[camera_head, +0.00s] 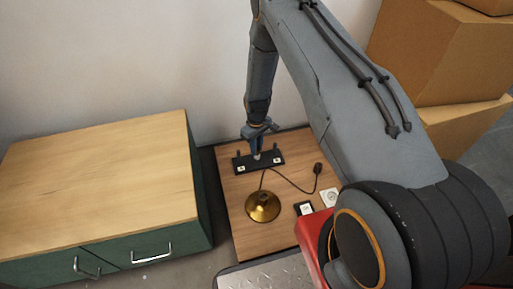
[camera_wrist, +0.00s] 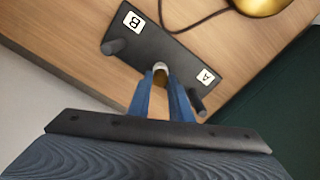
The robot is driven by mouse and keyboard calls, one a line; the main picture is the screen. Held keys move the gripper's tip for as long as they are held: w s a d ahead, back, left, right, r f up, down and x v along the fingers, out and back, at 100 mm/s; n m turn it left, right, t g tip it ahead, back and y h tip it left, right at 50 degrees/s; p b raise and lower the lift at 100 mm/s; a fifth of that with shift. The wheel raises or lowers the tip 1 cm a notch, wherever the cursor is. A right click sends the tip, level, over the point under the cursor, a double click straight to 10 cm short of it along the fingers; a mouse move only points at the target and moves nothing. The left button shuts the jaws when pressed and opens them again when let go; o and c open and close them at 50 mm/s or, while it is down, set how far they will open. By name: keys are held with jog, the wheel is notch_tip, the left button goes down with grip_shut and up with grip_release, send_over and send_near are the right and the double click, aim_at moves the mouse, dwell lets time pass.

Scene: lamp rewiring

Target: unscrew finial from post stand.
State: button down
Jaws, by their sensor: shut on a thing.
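The post stand (camera_head: 243,167) is a black bar on the wooden table, with a short post near each end. In the wrist view the stand (camera_wrist: 150,40) carries white labels B and A. My gripper (camera_head: 257,152) reaches down over the middle of the stand. In the wrist view its blue fingers (camera_wrist: 160,77) are shut on a small pale, rounded piece, which looks like the finial (camera_wrist: 160,68). The fingers hide most of it. I cannot tell whether it is still on a post or clear of the stand.
A brass lamp base (camera_head: 263,207) stands in front of the stand, with a dark cord running to a plug (camera_head: 318,168). White pieces (camera_head: 330,197) lie at right near a red object (camera_head: 312,232). A green cabinet (camera_head: 90,180) is left; cardboard boxes (camera_head: 430,50) are right.

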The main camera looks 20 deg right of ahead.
jog(key=n, duration=0.6)
jog(key=shift+s+n+p, duration=0.1)
jog(key=shift+n+p, duration=0.2)
jog(key=shift+n, duration=0.7)
jog(key=n, duration=0.6)
jog(key=shift+s+p, duration=0.1)
jog(key=shift+p, duration=0.2)
jog(key=shift+n, duration=1)
jog(key=shift+n, duration=1.2)
jog(key=n, duration=0.5)
jog(key=shift+s+r+n, duration=0.1)
jog(key=shift+n, duration=0.2)
